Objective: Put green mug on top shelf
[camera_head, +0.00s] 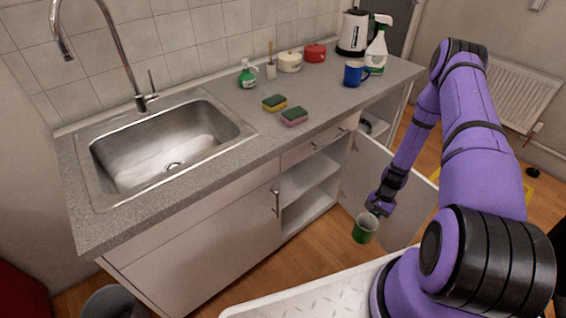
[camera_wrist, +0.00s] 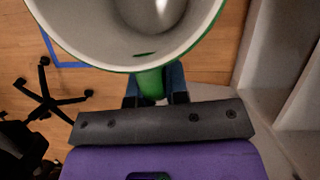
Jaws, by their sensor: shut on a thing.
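The green mug (camera_head: 364,230) is upright with a white inside, held in the air beside the open lower cabinet. My gripper (camera_head: 377,207) is at the mug's near upper side in the head view. In the wrist view the mug (camera_wrist: 120,58) fills the upper middle, and my gripper (camera_wrist: 155,98) is shut on its green handle. The cabinet's shelf (camera_head: 303,180) shows to the left of the mug in the head view, with a lower floor (camera_head: 305,210) beneath it. Both visible parts look empty.
The open cabinet door (camera_head: 395,190) stands behind my gripper. An office chair (camera_wrist: 45,95) stands on the floor in the wrist view.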

